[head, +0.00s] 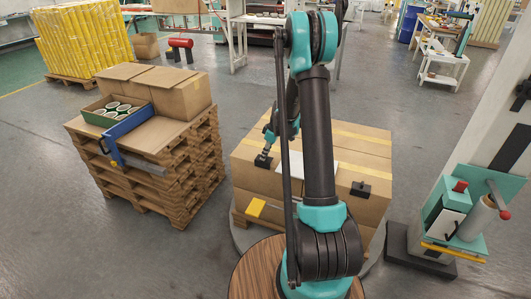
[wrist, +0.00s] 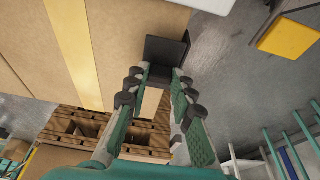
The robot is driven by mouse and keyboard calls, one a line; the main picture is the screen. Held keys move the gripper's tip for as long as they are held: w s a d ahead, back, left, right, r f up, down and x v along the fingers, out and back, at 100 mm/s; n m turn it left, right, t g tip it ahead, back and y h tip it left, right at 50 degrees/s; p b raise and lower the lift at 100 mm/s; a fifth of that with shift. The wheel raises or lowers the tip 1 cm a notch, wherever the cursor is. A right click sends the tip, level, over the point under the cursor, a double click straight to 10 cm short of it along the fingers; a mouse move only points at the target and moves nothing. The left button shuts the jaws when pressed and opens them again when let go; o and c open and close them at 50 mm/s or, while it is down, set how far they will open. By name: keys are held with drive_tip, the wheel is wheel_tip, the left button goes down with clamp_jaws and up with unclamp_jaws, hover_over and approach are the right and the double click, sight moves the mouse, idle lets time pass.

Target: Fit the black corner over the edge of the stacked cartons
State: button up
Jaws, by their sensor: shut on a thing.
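The stacked cartons (head: 365,150) are brown boxes with yellow tape, standing behind my arm in the head view. They also fill the upper left of the wrist view (wrist: 135,25). My gripper (head: 267,149) is over their left part, pointing down. In the wrist view, my gripper (wrist: 158,78) is shut on a black corner (wrist: 166,51) at its fingertips. The same black corner (head: 263,161) shows small in the head view, close to the front top edge. I cannot tell whether it touches the carton. Another black corner (head: 360,189) sits on the front edge further right.
A pallet stack (head: 190,160) at the left bears cartons, a box of rolls (head: 105,111) and a blue tool (head: 120,130). A teal machine (head: 470,215) stands at the right. A white sheet (head: 293,168) lies beside my arm. Grey floor separates the two stacks.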

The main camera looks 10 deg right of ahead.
drive_tip(key=shift+f, duration=0.65)
idle(0.7)
drive_tip(key=o, duration=1)
drive_tip(key=shift+o, duration=0.5)
drive_tip(key=o, duration=0.3)
wheel_tip(320, 180, up, 8)
drive_tip(key=v, duration=1.2)
